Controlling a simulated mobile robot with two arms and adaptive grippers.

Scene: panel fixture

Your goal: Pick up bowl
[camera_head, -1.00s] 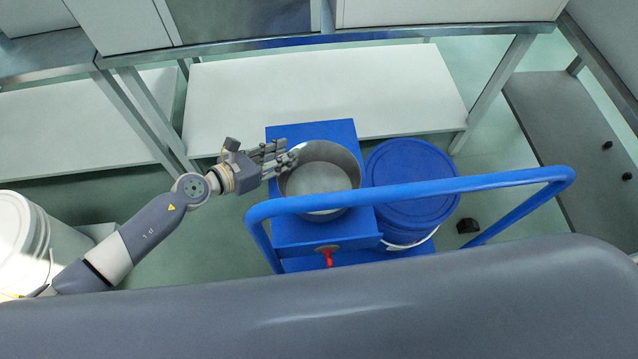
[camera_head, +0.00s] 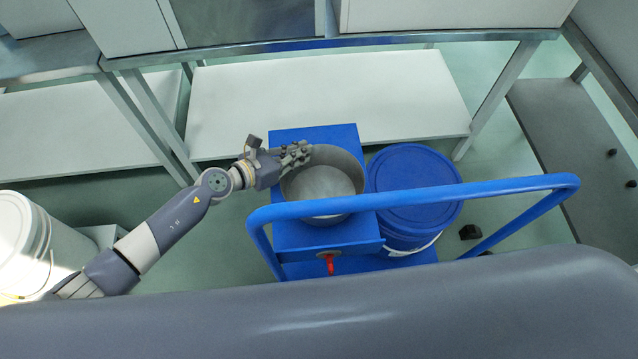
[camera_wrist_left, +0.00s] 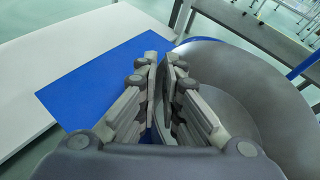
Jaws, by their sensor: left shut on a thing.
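The bowl (camera_head: 322,182) is a round grey metal vessel standing upright on a blue box (camera_head: 318,236) on the cart. It also shows in the left wrist view (camera_wrist_left: 262,90), filling the right side. My left gripper (camera_head: 296,154) is at the bowl's upper left rim. In the left wrist view the fingers (camera_wrist_left: 165,75) are closed on the rim, with the bowl's wall between them. My right gripper is not in view.
A blue lidded bucket (camera_head: 412,186) stands right of the bowl. The cart's blue handle (camera_head: 470,190) crosses in front. White buckets (camera_head: 28,245) stand at far left. A white low shelf (camera_head: 320,95) lies behind the cart.

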